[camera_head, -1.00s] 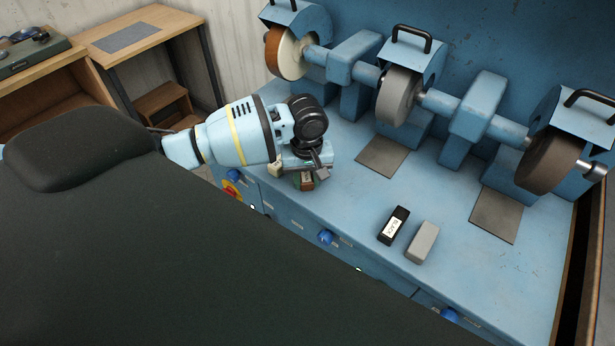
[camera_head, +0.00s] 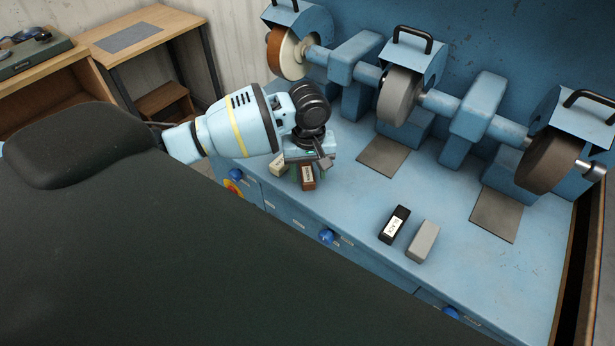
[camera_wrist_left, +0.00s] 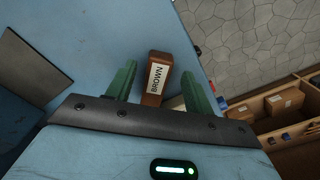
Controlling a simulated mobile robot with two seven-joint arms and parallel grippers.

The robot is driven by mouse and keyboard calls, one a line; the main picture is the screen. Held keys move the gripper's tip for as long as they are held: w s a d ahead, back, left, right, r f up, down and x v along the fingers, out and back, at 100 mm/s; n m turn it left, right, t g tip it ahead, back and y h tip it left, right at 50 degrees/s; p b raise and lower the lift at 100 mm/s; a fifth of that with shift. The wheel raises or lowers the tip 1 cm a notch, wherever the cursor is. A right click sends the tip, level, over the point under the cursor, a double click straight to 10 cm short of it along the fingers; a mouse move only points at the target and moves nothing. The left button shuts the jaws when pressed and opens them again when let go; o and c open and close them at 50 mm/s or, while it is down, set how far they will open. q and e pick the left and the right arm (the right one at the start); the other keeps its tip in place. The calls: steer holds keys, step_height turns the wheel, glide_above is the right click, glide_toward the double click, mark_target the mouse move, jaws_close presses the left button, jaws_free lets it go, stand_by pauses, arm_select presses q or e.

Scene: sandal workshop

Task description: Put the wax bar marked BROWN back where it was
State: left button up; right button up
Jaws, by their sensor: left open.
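The brown wax bar (camera_head: 308,180), with a white label reading BROWN, stands at the left front of the blue bench top. In the left wrist view the bar (camera_wrist_left: 157,78) lies between the two green fingers of my left gripper (camera_wrist_left: 159,72), with a gap at the left finger. In the head view my left gripper (camera_head: 309,162) is open, right over the bar and partly hiding it. I cannot tell whether the right finger touches the bar. My right gripper is not in view.
A cream bar (camera_head: 279,168) is close beside the gripper on its left. A black labelled bar (camera_head: 395,225) and a grey bar (camera_head: 423,242) stand farther right. Grinding wheels (camera_head: 400,97) line the back. The bench (camera_head: 350,205) is clear between the bars.

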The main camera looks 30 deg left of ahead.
mark_target(308, 180)
arm_select(q)
step_height(308, 180, up, 9)
steer(key=shift+r+p, duration=0.15)
steer(key=shift+p, duration=0.15)
